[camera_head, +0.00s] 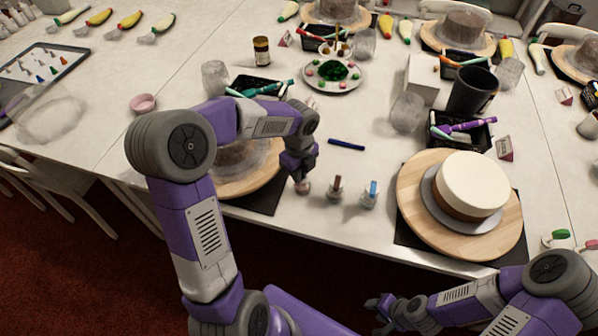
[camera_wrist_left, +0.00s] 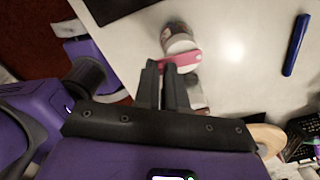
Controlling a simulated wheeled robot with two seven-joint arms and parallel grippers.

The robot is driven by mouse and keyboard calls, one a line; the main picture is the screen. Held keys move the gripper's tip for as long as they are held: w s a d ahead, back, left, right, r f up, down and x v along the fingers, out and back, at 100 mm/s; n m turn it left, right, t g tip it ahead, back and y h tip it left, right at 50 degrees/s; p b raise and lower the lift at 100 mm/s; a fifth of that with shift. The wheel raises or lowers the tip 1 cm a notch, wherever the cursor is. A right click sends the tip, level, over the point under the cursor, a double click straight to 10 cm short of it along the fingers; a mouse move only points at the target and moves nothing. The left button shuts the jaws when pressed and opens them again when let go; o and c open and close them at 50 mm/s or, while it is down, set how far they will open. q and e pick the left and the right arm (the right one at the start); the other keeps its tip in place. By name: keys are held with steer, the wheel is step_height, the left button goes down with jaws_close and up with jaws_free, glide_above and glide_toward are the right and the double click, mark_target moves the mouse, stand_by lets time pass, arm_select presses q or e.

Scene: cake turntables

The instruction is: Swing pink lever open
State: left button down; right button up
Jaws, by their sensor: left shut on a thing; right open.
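The pink lever (camera_wrist_left: 183,59) sits across the top of a small clear-and-white dispenser (camera_wrist_left: 177,38) in the left wrist view. My left gripper (camera_wrist_left: 164,66) is shut on the pink lever, with its dark fingertips close together at it. In the head view my left gripper (camera_head: 301,178) points down at the small dispenser (camera_head: 303,187), which it mostly hides. How far the lever is swung cannot be told. My right gripper (camera_head: 376,312) is open and empty, low in front of the table edge.
Two similar dispensers, one with a brown lever (camera_head: 335,186) and one with a blue lever (camera_head: 371,191), stand just right. A dark blue pen (camera_head: 346,144) lies behind them. A white cake (camera_head: 472,184) stands on a wooden turntable (camera_head: 420,213) at right.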

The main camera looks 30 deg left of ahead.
arm_select(q)
steer(key=w+d+n+p, duration=0.3)
steer(key=w+n+p, duration=0.1)
steer(key=n, duration=1.4)
steer(key=shift+w+d+n, duration=0.35)
steer(key=shift+w+n, duration=0.05)
steer(key=shift+w, duration=0.4)
steer(key=c, duration=1.2)
jaws_free()
